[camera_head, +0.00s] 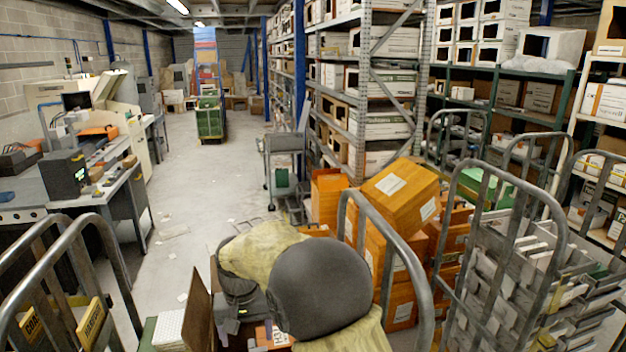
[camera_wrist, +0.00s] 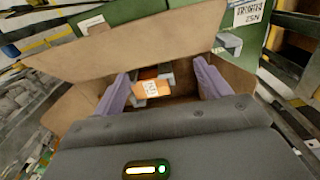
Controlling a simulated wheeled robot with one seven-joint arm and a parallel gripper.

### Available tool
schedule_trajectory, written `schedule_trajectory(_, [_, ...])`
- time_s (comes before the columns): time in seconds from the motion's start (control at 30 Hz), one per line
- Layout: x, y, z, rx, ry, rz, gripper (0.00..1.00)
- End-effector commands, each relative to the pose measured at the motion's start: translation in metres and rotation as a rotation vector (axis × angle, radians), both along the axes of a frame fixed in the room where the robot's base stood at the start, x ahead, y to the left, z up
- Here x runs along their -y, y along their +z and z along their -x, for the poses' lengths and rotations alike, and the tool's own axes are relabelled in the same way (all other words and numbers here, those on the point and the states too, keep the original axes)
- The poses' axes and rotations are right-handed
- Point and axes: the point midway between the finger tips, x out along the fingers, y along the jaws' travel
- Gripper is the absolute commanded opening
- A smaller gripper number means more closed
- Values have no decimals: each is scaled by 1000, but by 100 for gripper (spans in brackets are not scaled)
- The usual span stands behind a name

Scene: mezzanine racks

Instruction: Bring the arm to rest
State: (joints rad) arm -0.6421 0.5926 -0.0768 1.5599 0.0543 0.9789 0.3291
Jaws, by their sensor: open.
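My gripper (camera_wrist: 162,72) shows in the wrist view with its two purple-grey fingers spread wide apart. It is open and points down into an open cardboard box (camera_wrist: 110,52). A small orange item with a white label (camera_wrist: 152,88) shows between the fingers, inside the box; nothing is seen pressed between them. In the head view my arm, with a dark grey rounded link and pale yellow covering, fills the lower middle and hides the gripper. A brown cardboard flap (camera_head: 199,308) stands just left of the arm.
Metal-railed carts stand close by: one with yellow-labelled boxes (camera_head: 90,322) at left, one with orange boxes (camera_head: 400,195) and one with grey trays (camera_head: 510,265) at right. A workbench (camera_head: 125,195) lines the left. The concrete aisle (camera_head: 195,190) ahead is mostly clear.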

Motion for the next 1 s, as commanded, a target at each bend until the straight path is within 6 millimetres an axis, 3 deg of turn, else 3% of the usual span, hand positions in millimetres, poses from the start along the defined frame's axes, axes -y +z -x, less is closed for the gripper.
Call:
schedule_trajectory(0.37, [68, -15, 2, 33, -50, -19, 75])
schedule_trajectory(0.57, [130, -31, 17, 68, -94, -32, 75])
schedule_trajectory(0.8, [223, -64, 69, 138, -161, -39, 75])
schedule_trajectory(1.0, [279, -94, 126, 198, -206, -27, 75])
